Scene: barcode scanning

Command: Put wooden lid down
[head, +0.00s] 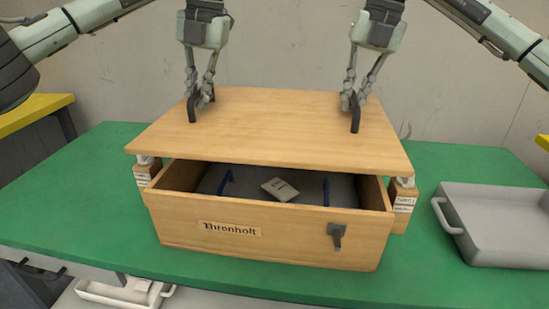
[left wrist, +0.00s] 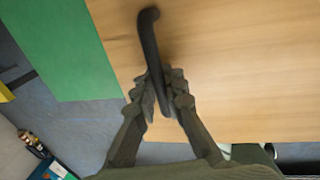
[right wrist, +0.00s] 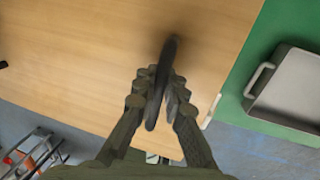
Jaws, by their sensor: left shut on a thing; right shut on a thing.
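The wooden lid (head: 270,125) is a flat board with two black handles. It is raised above the wooden box (head: 290,240) and covers its back part in the head view. My left gripper (head: 200,95) is shut on the left handle (head: 191,106), also seen in the left wrist view (left wrist: 150,45). My right gripper (head: 353,100) is shut on the right handle (head: 355,113), also seen in the right wrist view (right wrist: 168,55). The box front bears a "Threnholt" label and a grey latch (head: 337,235). Its open front part shows a small pale packet (head: 280,189) and two blue handles inside.
Small labelled wooden blocks (head: 403,205) stand at both sides of the box under the lid's front corners; I cannot tell if they touch the lid. A grey tray (head: 495,225) lies on the green table (head: 90,205) at the right. The table's left side is clear.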

